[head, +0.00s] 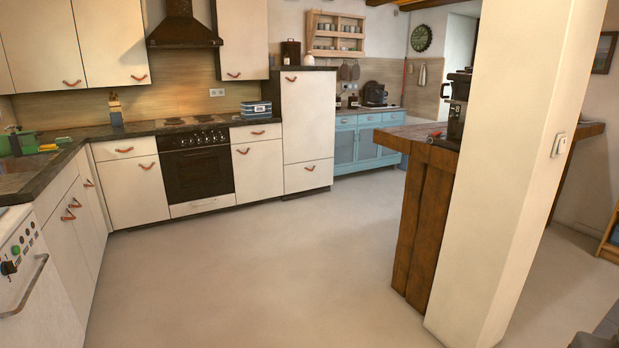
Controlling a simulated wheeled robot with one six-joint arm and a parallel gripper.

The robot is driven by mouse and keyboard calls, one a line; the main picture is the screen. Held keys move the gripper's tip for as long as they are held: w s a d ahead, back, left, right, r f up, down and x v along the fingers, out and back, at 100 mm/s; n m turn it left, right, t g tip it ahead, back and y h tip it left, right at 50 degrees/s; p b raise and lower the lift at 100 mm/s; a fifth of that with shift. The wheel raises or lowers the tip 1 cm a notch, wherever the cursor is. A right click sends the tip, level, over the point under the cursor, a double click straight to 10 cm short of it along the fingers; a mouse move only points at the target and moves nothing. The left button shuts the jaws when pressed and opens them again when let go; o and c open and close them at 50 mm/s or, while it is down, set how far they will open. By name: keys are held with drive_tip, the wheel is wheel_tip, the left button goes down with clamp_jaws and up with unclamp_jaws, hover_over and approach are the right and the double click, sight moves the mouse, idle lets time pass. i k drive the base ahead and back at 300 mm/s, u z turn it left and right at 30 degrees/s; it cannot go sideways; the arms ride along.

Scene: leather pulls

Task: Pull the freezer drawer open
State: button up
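A tall white fridge-freezer cabinet (307,120) stands at the back, right of the oven run. Its lower front is a drawer (308,182), which looks like the freezer drawer. The drawer front looks flush and shut, with a brown leather pull (310,168) near its top edge. The larger door above it is shut too and has its own leather pull (291,79). My gripper is not in view, and nothing touches the drawer.
Open floor (270,250) lies in front of the cabinet. A wooden counter (420,215) and a white pillar (520,170) stand at the right. White base cabinets (75,215) line the left, with an oven (197,175) at the back. A blue cabinet (368,140) stands right of the fridge.

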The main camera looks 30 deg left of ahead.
sight(307, 175)
drive_tip(key=u, duration=0.2)
drive_tip(key=i, duration=0.6)
drive_tip(key=u, duration=0.9)
drive_tip(key=i, duration=1.85)
drive_tip(key=u, duration=0.7)
drive_tip(key=i, duration=1.8)
drive_tip(key=z, duration=0.25)
drive_tip(key=i, duration=1.8)
drive_tip(key=z, duration=0.6)
drive_tip(key=i, duration=0.7)
drive_tip(key=z, duration=0.2)
